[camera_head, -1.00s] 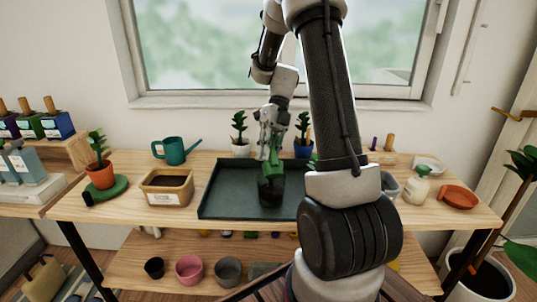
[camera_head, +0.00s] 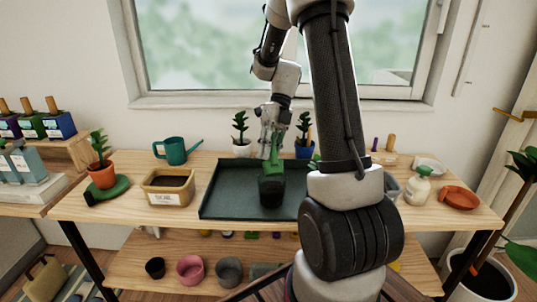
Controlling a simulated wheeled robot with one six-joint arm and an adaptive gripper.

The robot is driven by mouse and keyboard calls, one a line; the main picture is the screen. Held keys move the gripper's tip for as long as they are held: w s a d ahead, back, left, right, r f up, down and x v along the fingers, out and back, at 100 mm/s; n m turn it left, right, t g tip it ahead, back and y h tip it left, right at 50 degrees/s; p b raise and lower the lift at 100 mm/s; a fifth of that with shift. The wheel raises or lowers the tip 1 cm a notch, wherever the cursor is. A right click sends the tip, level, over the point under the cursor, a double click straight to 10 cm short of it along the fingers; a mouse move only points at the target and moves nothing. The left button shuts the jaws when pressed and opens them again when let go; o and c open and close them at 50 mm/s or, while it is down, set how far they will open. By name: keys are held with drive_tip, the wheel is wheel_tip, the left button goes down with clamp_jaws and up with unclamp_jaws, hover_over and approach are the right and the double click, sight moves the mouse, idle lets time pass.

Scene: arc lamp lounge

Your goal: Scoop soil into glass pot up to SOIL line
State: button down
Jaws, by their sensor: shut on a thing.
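The soil box (camera_head: 168,198), a tan bin with a label and dark soil inside, stands on the table left of the dark tray. The glass pot (camera_head: 271,193) stands in the tray and looks dark inside; its SOIL line cannot be made out. My gripper (camera_head: 272,148) is above the pot, shut on a green scoop (camera_head: 273,167). The scoop points down at the pot's mouth; its lower end is hard to tell from the pot, and any soil in it cannot be seen.
The dark tray (camera_head: 226,205) has free room left of the pot. A teal watering can (camera_head: 175,150) and two potted plants stand behind. A white bottle (camera_head: 418,187) and an orange dish (camera_head: 459,197) are at right.

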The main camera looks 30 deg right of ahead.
drive_tip(key=shift+r+t+h, duration=0.3)
drive_tip(key=shift+t+h, duration=0.2)
drive_tip(key=shift+t, duration=0.4)
drive_tip(key=shift+s+r+n+t+h, duration=0.1)
drive_tip(key=shift+r+n+t+h, duration=0.3)
drive_tip(key=shift+t, duration=0.6)
drive_tip(key=shift+r+t+h, duration=0.2)
drive_tip(key=shift+t+h, duration=0.2)
drive_tip(key=shift+t, duration=0.4)
drive_tip(key=shift+r+n+t+h, duration=0.3)
drive_tip(key=shift+r+t+h, duration=0.1)
drive_tip(key=shift+t, duration=1.1)
drive_tip(key=shift+r, duration=2.05)
